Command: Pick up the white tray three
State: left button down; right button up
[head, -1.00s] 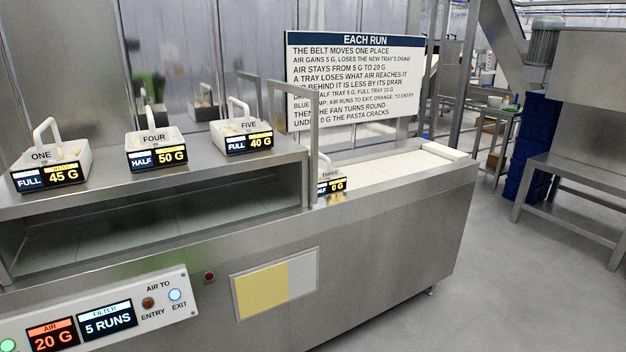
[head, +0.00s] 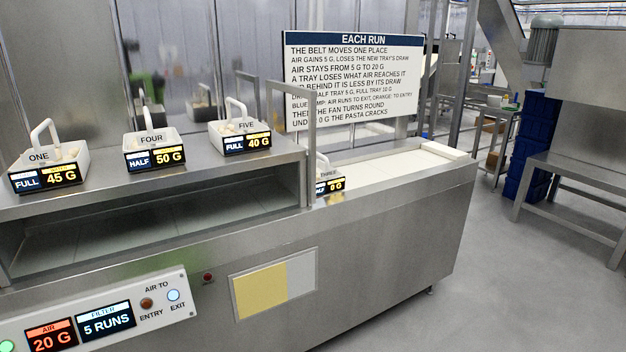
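White tray three (head: 325,174) sits on the belt just past the tunnel's right end, partly hidden behind the metal frame post. Its label reads THREE and its display shows 0 G; the left part of the display is cut off by the post. A bit of its white handle shows above it. Trays one (head: 74,158), four (head: 170,147) and five (head: 226,130) stand on the steel top to the left, each with an upright white handle. They read FULL 45 G, HALF 50 G and FULL 40 G. Neither of my grippers is in view.
The pale belt (head: 390,165) right of tray three is clear up to a white end block (head: 443,149). A metal frame (head: 312,130) stands at the tunnel exit. A rules sign (head: 352,80) stands behind. The front panel (head: 95,318) reads AIR 20 G, FILTER 5 RUNS; the blue exit lamp (head: 173,295) is lit.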

aim_at(330, 180)
jog(key=i+l+u, duration=0.2)
jog(key=u, duration=0.2)
jog(key=i+l+u, duration=0.1)
jog(key=l+u, duration=0.3)
jog(key=i+l+u, duration=0.1)
jog(key=l+u, duration=0.3)
jog(key=j, duration=0.1)
